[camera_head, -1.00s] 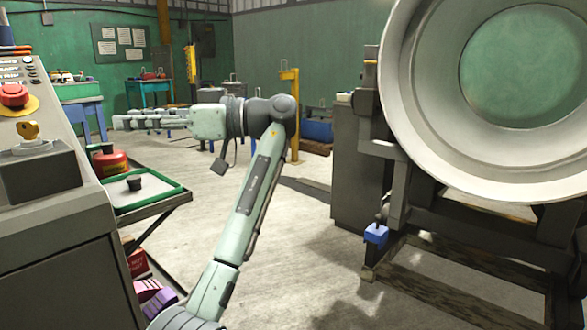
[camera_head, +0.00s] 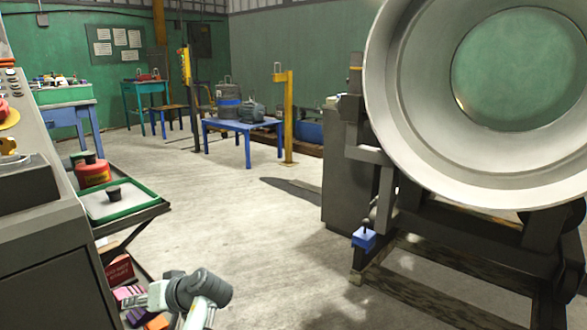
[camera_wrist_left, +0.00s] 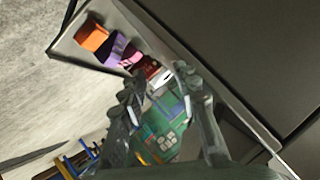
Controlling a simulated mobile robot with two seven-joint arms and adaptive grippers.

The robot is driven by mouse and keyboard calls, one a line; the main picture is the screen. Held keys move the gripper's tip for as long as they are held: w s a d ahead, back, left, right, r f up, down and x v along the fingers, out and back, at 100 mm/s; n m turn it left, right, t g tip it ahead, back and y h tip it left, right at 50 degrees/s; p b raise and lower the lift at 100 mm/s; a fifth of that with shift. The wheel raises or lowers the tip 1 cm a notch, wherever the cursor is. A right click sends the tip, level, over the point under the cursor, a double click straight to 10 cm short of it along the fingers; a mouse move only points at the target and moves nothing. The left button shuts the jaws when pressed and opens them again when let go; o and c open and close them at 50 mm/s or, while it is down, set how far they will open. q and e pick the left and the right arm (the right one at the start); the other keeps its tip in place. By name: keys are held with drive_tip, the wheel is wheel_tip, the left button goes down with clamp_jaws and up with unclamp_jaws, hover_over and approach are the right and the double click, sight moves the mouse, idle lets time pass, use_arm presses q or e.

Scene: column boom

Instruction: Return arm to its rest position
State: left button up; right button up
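My left arm (camera_head: 195,295) is low at the bottom edge of the head view, folded beside the lower shelf of the cart. Its gripper is mostly hidden there. In the left wrist view my left gripper (camera_wrist_left: 161,80) shows two dark fingers with a clear gap between them and nothing held. It is open. Beyond the fingertips are a red item (camera_wrist_left: 150,68), a purple block (camera_wrist_left: 122,48) and an orange block (camera_wrist_left: 93,38) on a shelf. Contact with them cannot be told. My right gripper is not in view.
A grey control console (camera_head: 50,230) stands at the left, with a green-rimmed tray (camera_head: 125,212) beside it. A large round metal drum (camera_head: 400,120) on a dark stand is at the right. A blue table (camera_head: 235,126) stands farther back. The floor between is clear.

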use_arm(q)
drive_tip(key=s+d+f+m+h+p, duration=0.15)
drive_tip(key=s+f+m+h, duration=0.35)
drive_tip(key=s+f, duration=1)
drive_tip(key=s+d+f+m+h, duration=0.1)
drive_tip(key=s+d+f+h, duration=0.1)
drive_tip(key=s, duration=0.4)
drive_tip(key=s+d+f+m+g+h+p, duration=0.1)
drive_tip(key=s+d+f+h, duration=0.1)
drive_tip(key=s, duration=0.4)
drive_tip(key=shift+s+f+h+p, duration=0.3)
drive_tip(key=shift+s+f, duration=0.05)
drive_tip(key=shift+f, duration=0.45)
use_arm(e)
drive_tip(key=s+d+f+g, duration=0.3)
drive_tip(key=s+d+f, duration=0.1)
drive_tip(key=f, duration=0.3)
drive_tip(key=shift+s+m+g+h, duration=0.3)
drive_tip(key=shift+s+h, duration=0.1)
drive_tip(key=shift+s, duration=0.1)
